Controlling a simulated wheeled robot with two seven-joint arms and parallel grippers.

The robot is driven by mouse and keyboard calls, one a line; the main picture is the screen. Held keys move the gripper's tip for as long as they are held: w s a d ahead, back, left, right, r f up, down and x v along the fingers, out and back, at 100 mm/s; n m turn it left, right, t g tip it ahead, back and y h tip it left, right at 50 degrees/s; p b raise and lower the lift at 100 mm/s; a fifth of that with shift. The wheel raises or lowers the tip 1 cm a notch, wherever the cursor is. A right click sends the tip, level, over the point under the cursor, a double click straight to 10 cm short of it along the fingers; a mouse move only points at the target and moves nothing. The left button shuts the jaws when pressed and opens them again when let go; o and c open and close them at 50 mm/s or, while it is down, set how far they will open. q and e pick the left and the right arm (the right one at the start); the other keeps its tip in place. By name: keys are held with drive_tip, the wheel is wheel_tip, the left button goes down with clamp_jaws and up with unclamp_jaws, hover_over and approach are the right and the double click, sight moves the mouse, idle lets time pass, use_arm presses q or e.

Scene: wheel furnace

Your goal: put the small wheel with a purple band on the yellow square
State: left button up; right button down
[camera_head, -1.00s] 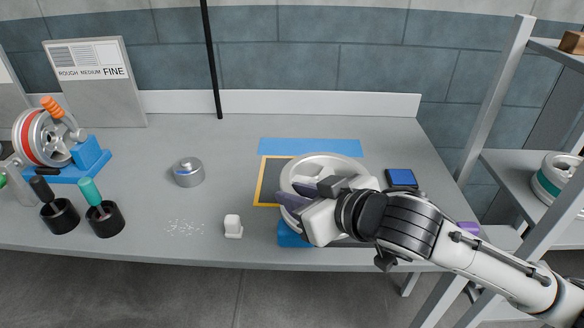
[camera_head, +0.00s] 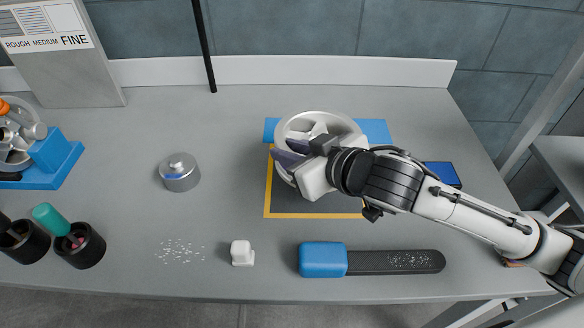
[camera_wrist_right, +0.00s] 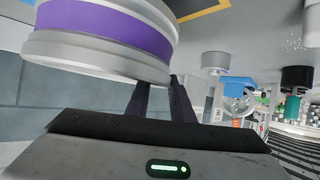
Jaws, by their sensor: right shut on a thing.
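The small silvery wheel (camera_head: 318,122) is in my right gripper (camera_head: 291,153). Its purple band shows in the right wrist view (camera_wrist_right: 110,25). In the head view the wheel overlaps the back edge of the yellow square outline (camera_head: 268,190) and part of the blue strip (camera_head: 376,130) behind it. I cannot tell whether it touches the table. My right gripper is shut on the wheel's near left side, and my right wrist hides much of the square's right part. My left gripper is not in view.
A file with a blue handle (camera_head: 322,259) lies in front of the square. A white block (camera_head: 242,253) and a metal canister (camera_head: 180,172) stand left. A blue pad (camera_head: 442,174) lies right, partly behind my arm. Black cups (camera_head: 80,246) stand far left.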

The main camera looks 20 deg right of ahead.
wheel_tip(320, 180, down, 5)
drive_tip(key=shift+w+r+b, duration=0.1)
drive_tip(key=shift+b, duration=0.3)
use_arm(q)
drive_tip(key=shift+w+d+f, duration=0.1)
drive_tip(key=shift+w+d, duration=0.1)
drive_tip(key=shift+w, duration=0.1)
use_arm(e)
drive_tip(key=c, duration=1.5)
unclamp_jaws()
drive_tip(key=shift+f, duration=0.2)
drive_tip(key=shift+c, duration=0.2)
use_arm(q)
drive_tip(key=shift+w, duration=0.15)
drive_tip(key=p, duration=0.1)
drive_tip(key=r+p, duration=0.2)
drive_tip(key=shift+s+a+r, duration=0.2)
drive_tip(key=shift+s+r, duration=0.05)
use_arm(e)
drive_tip(key=v, duration=1.2)
